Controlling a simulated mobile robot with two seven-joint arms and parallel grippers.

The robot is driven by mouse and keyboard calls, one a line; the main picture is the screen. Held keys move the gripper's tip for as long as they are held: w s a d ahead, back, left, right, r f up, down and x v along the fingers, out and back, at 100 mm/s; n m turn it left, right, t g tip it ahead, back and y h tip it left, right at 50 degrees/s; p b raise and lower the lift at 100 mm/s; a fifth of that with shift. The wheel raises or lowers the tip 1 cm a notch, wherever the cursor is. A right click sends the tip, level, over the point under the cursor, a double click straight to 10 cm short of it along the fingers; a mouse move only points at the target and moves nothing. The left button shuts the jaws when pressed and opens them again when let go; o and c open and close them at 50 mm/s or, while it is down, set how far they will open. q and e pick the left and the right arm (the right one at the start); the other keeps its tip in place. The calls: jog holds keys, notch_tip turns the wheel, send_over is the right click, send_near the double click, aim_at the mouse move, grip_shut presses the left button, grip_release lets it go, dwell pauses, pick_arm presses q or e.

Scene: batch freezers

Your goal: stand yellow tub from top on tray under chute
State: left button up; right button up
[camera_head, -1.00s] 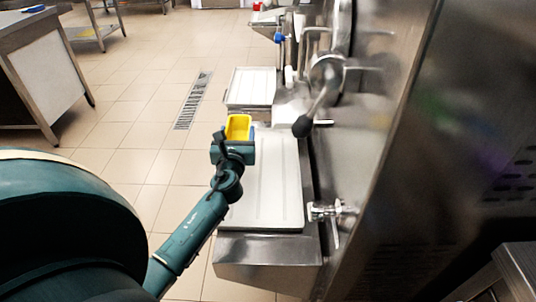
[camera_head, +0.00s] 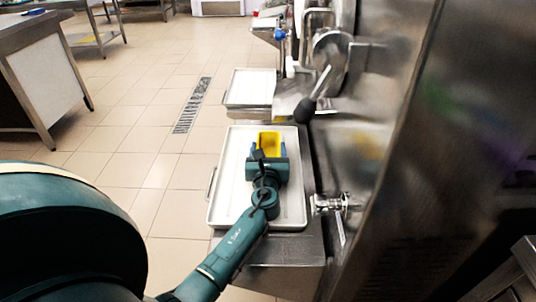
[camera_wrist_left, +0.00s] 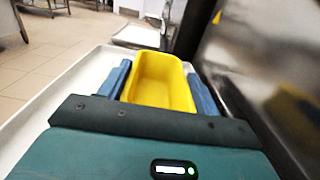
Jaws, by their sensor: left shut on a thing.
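My left gripper (camera_head: 268,160) is shut on the yellow tub (camera_head: 268,140), with a finger on each side of it. In the left wrist view the tub (camera_wrist_left: 160,82) is upright, open at the top and looks empty, between the two blue fingers (camera_wrist_left: 160,90). The gripper and tub are over the near white tray (camera_head: 225,185) on the steel shelf. I cannot tell whether the tub touches the tray. The chute is not clearly identifiable; a steel outlet with a black-knobbed lever (camera_head: 305,110) is just beyond the tub. My right gripper is not in view.
A second white tray (camera_head: 250,88) lies farther back. The steel machine front (camera_head: 385,150) rises close on the right, with a tap (camera_head: 335,204) sticking out beside the near tray. Tiled floor is open to the left.

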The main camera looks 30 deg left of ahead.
pick_arm(q)
jog(key=o, duration=1.1)
jog(key=shift+c, duration=0.2)
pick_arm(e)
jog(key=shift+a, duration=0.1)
pick_arm(q)
jog(key=shift+s+d, duration=0.1)
jog(key=shift+s, duration=0.05)
jog(key=p+v, duration=0.1)
jog(key=v, duration=0.5)
jog(key=shift+s+d, duration=0.1)
jog(key=shift+s, duration=0.05)
jog(key=shift+s+d+r, duration=0.1)
jog(key=shift+s+d, duration=0.1)
jog(key=shift+s, duration=0.1)
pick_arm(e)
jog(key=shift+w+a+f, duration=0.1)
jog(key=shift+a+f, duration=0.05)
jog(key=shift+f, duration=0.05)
